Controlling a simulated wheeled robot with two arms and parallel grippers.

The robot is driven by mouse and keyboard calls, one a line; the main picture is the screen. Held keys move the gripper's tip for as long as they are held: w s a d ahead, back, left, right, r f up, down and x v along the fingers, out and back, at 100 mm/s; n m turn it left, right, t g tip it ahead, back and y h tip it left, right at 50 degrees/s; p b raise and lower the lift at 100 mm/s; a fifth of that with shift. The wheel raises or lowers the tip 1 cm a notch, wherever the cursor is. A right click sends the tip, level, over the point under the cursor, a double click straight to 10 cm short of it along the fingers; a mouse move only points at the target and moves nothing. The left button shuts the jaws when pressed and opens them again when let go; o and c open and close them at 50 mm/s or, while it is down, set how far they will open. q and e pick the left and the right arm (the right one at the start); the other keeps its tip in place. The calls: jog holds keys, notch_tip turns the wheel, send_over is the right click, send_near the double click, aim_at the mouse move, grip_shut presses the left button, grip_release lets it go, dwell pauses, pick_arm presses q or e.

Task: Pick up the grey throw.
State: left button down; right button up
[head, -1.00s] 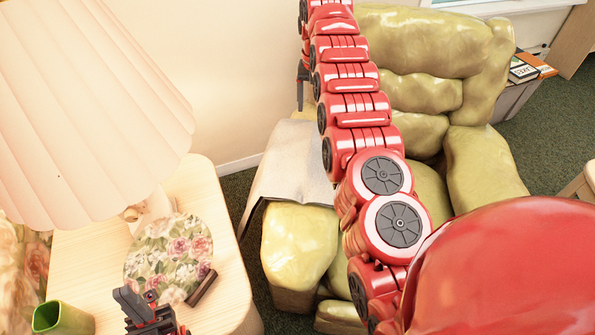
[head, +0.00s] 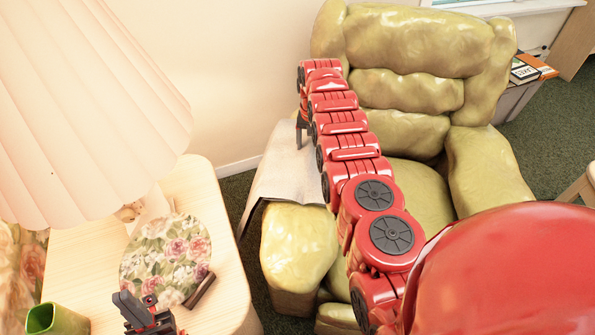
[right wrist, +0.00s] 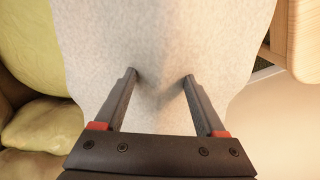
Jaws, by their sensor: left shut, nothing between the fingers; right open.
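The grey throw (head: 283,172) lies draped over the left arm of the yellow-green armchair and hangs down its outer side. In the right wrist view the throw (right wrist: 160,40) fills the middle, with a soft ridge between my fingers. My right gripper (right wrist: 160,75) is open with its fingertips over the throw; I cannot tell whether they touch it. In the head view my right gripper (head: 300,135) shows at the far end of the red arm, at the throw's right edge. My left gripper (head: 135,305) is shut and empty above the wooden side table.
The armchair (head: 425,45) stands against the wall. The side table (head: 215,250) bears a pleated lamp (head: 80,100), a floral round piece (head: 165,255) and a green cup (head: 58,318). Books (head: 530,70) lie at the back right.

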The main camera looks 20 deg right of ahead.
jog(key=shift+f, duration=0.7)
jog(key=shift+r, duration=0.1)
grip_shut()
dwell(0.8)
